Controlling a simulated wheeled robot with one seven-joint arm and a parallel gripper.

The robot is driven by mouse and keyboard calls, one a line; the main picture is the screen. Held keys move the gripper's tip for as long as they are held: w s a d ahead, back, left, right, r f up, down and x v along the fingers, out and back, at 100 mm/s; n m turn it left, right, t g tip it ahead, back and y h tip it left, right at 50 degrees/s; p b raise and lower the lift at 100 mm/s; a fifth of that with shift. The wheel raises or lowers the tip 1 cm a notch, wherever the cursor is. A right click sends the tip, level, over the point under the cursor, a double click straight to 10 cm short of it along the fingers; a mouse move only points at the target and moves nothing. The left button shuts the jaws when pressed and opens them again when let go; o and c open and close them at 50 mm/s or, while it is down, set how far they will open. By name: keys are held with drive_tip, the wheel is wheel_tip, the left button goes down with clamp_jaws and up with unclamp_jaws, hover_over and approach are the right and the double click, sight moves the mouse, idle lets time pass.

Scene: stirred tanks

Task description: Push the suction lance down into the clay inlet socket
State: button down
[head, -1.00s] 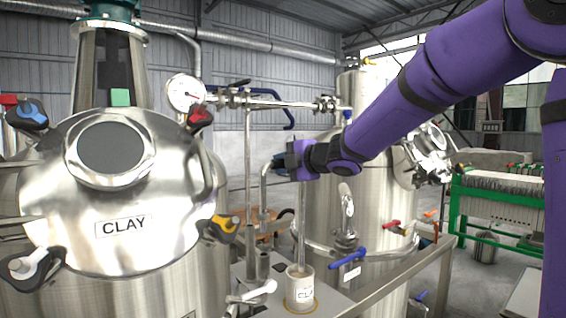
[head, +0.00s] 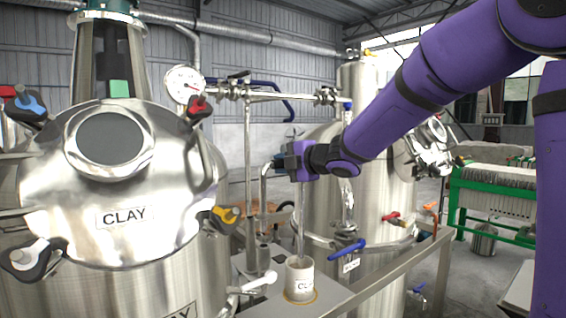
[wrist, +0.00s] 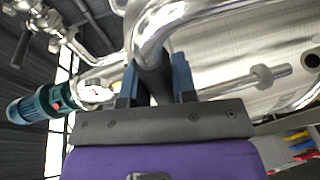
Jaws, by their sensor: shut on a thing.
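My gripper (head: 292,161) is shut on the suction lance, a shiny steel tube. Its straight leg (head: 301,215) hangs nearly upright below my gripper. It runs down into a pale cup (head: 300,282) with a partly readable "CL" label, which hides its lower end. A bent leg (head: 265,180) reaches left of my gripper and down toward upright steel sleeves (head: 257,258) on the deck. I cannot tell how deep it sits there or which is the clay inlet socket.
A large steel tank (head: 125,217) marked CLAY stands at left, with coloured clamp knobs. A pressure gauge (head: 184,84) and piping are behind. A second steel tank (head: 380,190), a blue-handled valve (head: 347,254) and a rail (head: 390,265) lie right.

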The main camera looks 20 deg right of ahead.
wheel_tip(320, 180, down, 7)
drive_tip(key=shift+f, duration=0.2)
idle(3.0)
drive_tip(key=c, duration=0.8)
unclamp_jaws()
drive_tip(key=shift+c, duration=0.2)
drive_tip(key=v, duration=1)
drive_tip(key=shift+s+d, duration=0.2)
drive_tip(key=shift+s, duration=0.15)
drive_tip(key=shift+r, duration=0.1)
